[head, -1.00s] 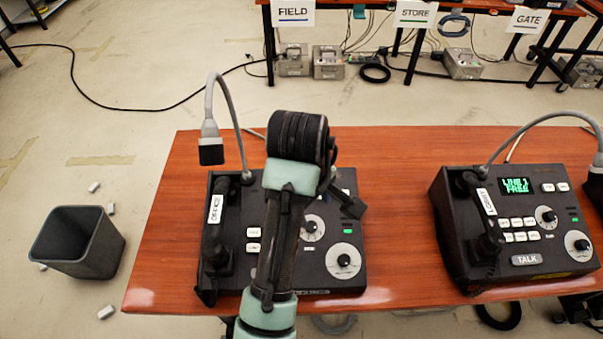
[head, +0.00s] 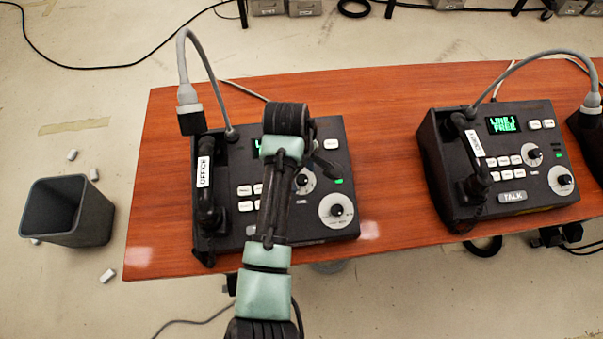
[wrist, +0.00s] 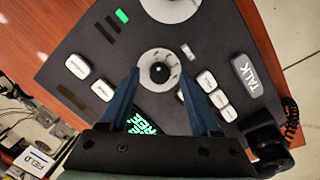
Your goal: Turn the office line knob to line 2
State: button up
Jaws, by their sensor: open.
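The office phone (head: 285,228) is a black desk unit with a handset labelled OFFICE (head: 203,172). It has a smaller knob on a pale dial (head: 304,181) and a bigger dial (head: 337,210) below it. In the wrist view the smaller knob (wrist: 159,72) lies between the open fingertips of my gripper (wrist: 160,76). The bigger dial (wrist: 172,6) is cut off at the top edge. I cannot tell whether the fingertips are at knob height. The green display (wrist: 141,122) is partly hidden by my gripper, and its line number is unreadable.
A second phone (head: 505,160) on the right reads LINE 1 FREE. White buttons (wrist: 205,82) and a TALK button (wrist: 245,72) flank the knob. The wooden table (head: 390,150) is clear between the phones.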

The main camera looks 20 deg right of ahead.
jog(key=shift+d+f, duration=0.1)
jog(key=shift+f, duration=0.45)
grip_shut()
jog(key=shift+r, duration=0.1)
jog(key=m+p, duration=0.2)
jog(key=shift+m+y, duration=0.3)
jog(key=m+p, duration=0.2)
jog(key=m, duration=0.2)
jog(key=shift+d+m+y, duration=0.1)
jog(key=shift+m+y, duration=0.3)
dwell(0.4)
